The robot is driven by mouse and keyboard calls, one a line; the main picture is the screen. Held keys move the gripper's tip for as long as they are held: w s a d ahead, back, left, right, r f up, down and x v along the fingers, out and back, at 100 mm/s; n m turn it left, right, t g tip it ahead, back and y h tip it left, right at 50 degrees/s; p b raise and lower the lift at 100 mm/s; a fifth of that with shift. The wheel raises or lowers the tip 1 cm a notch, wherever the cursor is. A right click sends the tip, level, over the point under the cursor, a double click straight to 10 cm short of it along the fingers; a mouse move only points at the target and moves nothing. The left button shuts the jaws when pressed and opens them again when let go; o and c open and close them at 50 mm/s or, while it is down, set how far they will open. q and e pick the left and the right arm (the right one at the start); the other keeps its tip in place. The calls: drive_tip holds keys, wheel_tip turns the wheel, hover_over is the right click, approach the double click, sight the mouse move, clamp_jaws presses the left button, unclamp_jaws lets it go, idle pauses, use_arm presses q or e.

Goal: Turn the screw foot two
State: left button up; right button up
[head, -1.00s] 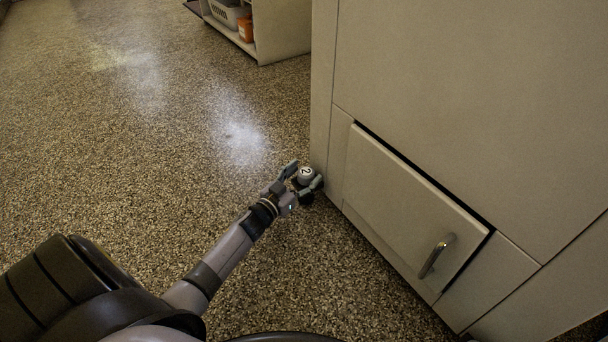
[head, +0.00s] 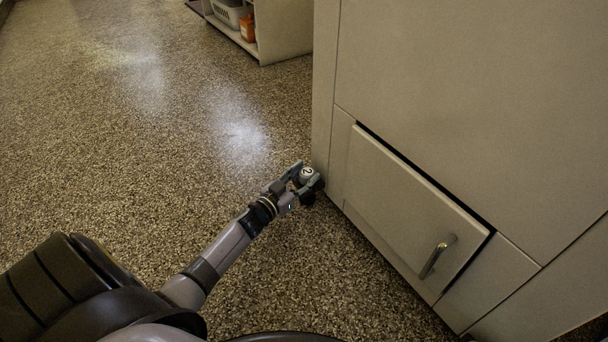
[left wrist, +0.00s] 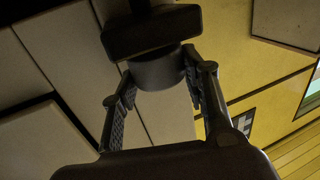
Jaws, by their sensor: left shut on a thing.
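The screw foot (head: 307,173), with a round white face marked "2", is at the lower corner of the pale machine (head: 460,90), close to the floor. My left gripper (head: 304,174) reaches in from the left and is shut on it, with one finger on each side. In the left wrist view, a dark round part (left wrist: 158,70) sits between the tips of my left gripper (left wrist: 157,74), below a dark block. The fingers hide part of the foot in the head view. My right gripper is not in view.
The machine has a low hatch panel (head: 395,200) with a metal handle (head: 437,257), standing slightly ajar along its top edge. A shelf unit (head: 285,30) with a basket (head: 229,14) and an orange container (head: 248,27) stands at the back. The speckled floor (head: 150,150) on the left is clear.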

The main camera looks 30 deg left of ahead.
use_arm(q)
drive_tip(key=shift+w+a+r+m+h, duration=0.1)
drive_tip(key=shift+m+h, duration=0.5)
drive_tip(key=shift+h, duration=0.2)
drive_tip(key=shift+m+g+h, duration=0.3)
drive_tip(key=shift+m+h, duration=0.1)
drive_tip(key=shift+h, duration=0.4)
drive_tip(key=shift+w+a+f+m+g+h+b, duration=0.15)
drive_tip(key=shift+m+g+h+b, duration=0.35)
drive_tip(key=shift+m+h, duration=0.5)
drive_tip(key=shift+m+g+h+b, duration=0.45)
drive_tip(key=shift+m+g+h, duration=0.05)
drive_tip(key=shift+h, duration=0.6)
drive_tip(key=shift+m+g+h, duration=0.5)
drive_tip(key=shift+m+h, duration=0.1)
drive_tip(key=shift+h, duration=0.2)
drive_tip(key=shift+w+a+m+g+h, duration=0.15)
drive_tip(key=shift+w+m+g+h, duration=0.05)
drive_tip(key=shift+m+g+h, duration=0.45)
drive_tip(key=shift+f+h, duration=0.1)
drive_tip(key=shift+h, duration=0.15)
drive_tip(key=shift+s+m+g+h, duration=0.1)
drive_tip(key=shift+m+g+h, duration=0.35)
drive_tip(key=shift+g, duration=0.1)
